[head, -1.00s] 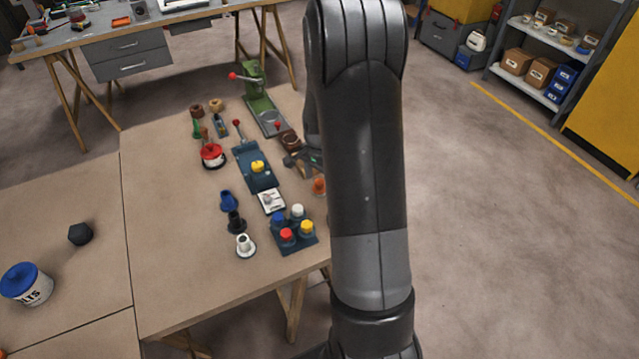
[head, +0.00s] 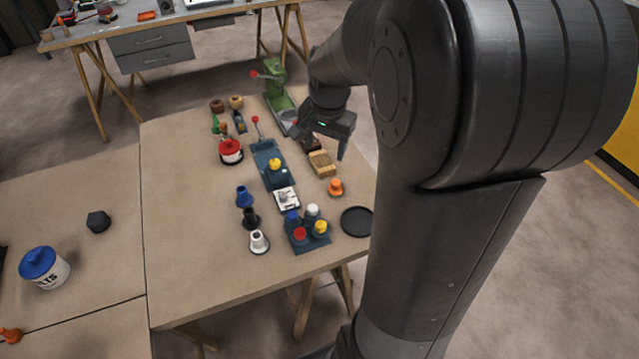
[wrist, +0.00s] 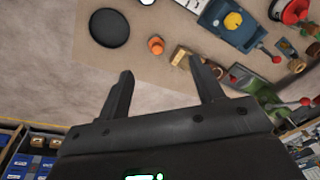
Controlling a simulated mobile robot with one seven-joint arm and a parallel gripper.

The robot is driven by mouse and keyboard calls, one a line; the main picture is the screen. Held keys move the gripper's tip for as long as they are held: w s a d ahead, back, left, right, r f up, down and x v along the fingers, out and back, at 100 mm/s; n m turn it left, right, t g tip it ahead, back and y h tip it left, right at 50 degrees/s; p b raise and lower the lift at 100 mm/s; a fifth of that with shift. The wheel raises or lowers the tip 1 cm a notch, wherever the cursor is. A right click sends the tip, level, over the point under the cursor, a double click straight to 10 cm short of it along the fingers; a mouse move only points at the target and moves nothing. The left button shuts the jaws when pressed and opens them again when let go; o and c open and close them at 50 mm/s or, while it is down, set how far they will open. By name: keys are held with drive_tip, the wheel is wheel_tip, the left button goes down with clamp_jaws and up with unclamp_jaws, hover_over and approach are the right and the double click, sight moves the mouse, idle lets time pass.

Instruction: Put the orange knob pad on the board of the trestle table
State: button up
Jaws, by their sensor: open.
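The orange knob pad (head: 336,187), a small orange knob, stands upright on the wooden board (head: 190,245) of the middle table, near its right edge. It also shows in the wrist view (wrist: 156,46), between and beyond the fingertips. My gripper (head: 325,146) is open and empty, above the right side of the board, behind the knob and apart from it. Both fingers (wrist: 161,68) show in the wrist view. Another orange piece (head: 10,335) lies at the lower left, on the left table.
A wooden block (head: 322,164) lies just behind the knob, and a flat black disc (head: 357,222) in front. A tray of coloured knobs (head: 307,236) and a blue fixture (head: 270,165) stand left of it. The board's left front is clear. A drawer bench (head: 150,50) stands behind.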

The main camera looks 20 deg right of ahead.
drive_tip(key=s+a+r+n+t, duration=0.2)
drive_tip(key=s+a+r+n, duration=0.2)
drive_tip(key=s, duration=0.5)
drive_tip(key=s+a+r+n+t, duration=0.2)
drive_tip(key=s+a+r+n, duration=0.3)
drive_tip(key=s, duration=0.4)
drive_tip(key=shift+s, duration=0.15)
